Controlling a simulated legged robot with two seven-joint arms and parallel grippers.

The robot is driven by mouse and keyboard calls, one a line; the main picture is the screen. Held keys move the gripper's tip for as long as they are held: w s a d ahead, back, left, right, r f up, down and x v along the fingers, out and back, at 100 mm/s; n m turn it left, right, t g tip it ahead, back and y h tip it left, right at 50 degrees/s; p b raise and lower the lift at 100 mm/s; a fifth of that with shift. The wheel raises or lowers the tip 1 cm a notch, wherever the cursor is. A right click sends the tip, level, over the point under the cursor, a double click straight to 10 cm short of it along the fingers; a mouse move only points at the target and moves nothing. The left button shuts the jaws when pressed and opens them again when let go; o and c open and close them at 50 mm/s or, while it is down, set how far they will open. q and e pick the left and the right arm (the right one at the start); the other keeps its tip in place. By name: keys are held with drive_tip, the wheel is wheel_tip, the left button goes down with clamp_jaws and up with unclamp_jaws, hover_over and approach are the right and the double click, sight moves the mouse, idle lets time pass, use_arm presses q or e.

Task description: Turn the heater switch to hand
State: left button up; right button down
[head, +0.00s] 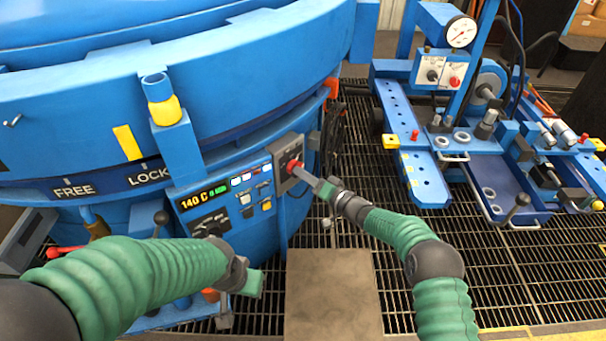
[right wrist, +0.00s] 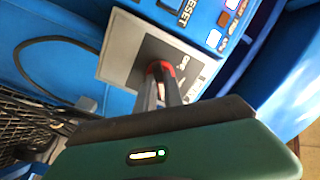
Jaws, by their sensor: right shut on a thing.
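The heater switch is a red knob (head: 293,166) on a grey plate (head: 281,152) at the right end of the blue furnace's control panel. My right gripper (head: 299,170) reaches it from the lower right and is shut on the knob. In the right wrist view, its two dark fingers (right wrist: 160,88) close on the red knob (right wrist: 154,67), and part of the grey plate (right wrist: 124,50) shows behind. Small lettering sits beside the knob, too blurred to read surely. My left gripper (head: 240,285) hangs low in front of the panel; its fingers are not clear.
The control panel (head: 177,192) has a 140 C display, several buttons and a dark dial area partly behind my left arm. A blue machine with a gauge (head: 461,32) stands at right. A flat plate (head: 333,300) lies on the floor grating. The grating between is mostly free.

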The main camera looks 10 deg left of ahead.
drive_tip(key=shift+w+d+f, duration=0.1)
drive_tip(key=c, duration=1.5)
unclamp_jaws()
drive_tip(key=shift+o, duration=0.2)
drive_tip(key=p+v, duration=0.5)
drive_tip(key=v, duration=1.1)
drive_tip(key=shift+s+d, duration=0.3)
